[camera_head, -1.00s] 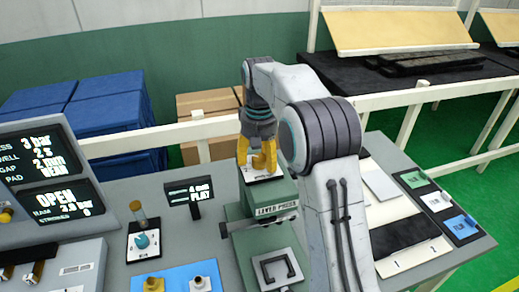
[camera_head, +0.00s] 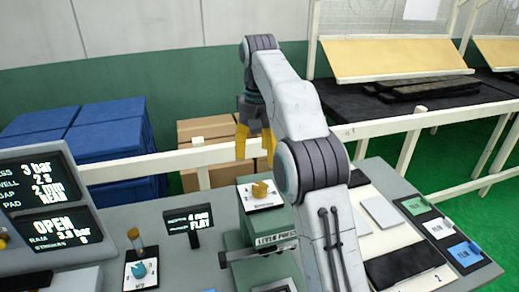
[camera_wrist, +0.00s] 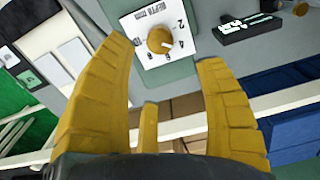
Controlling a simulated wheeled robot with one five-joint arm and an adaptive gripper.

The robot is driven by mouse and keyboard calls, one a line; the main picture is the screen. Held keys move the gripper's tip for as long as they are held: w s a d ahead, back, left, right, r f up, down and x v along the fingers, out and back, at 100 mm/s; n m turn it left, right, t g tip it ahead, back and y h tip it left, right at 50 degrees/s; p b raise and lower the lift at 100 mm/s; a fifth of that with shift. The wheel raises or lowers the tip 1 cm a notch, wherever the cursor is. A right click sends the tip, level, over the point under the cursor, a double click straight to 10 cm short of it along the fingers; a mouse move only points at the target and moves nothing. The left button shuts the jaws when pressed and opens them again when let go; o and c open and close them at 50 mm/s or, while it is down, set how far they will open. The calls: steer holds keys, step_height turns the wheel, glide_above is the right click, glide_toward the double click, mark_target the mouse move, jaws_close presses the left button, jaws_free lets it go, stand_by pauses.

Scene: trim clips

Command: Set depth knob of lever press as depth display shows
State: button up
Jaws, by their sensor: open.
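The yellow depth knob (camera_head: 260,190) sits on a white dial plate on top of the green lever press (camera_head: 234,241). In the wrist view the knob (camera_wrist: 160,40) shows a pale mark toward the side of the plate with the 4; the exact setting is hard to read. The small black depth display (camera_head: 188,226) to the left of the press reads 4 mm and FLAT. My gripper (camera_head: 256,150) is above the knob, apart from it, with yellow fingers spread and nothing between them. The knob shows beyond the fingertips in the wrist view.
A larger console (camera_head: 40,195) with two screens stands at the left. A teal knob (camera_head: 139,270) on a white plate is in front of it. Flat pads and coloured cards (camera_head: 465,254) lie at the right. A cream rail (camera_head: 205,155) runs behind the bench.

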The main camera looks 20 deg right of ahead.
steer(key=shift+r, duration=0.4)
steer(key=shift+s+r, duration=0.1)
steer(key=shift+s, duration=0.05)
steer(key=s+r+t+b, duration=0.1)
steer(key=s+r, duration=0.1)
steer(key=s, duration=0.5)
steer(key=s+f+t+b, duration=0.1)
steer(key=s+f+t, duration=0.1)
steer(key=s+f, duration=0.5)
steer(key=s+f+n+t+b, duration=0.1)
steer(key=s+f, duration=0.6)
steer(key=s, duration=0.8)
steer(key=shift+f+t, duration=0.35)
steer(key=shift+t, duration=0.05)
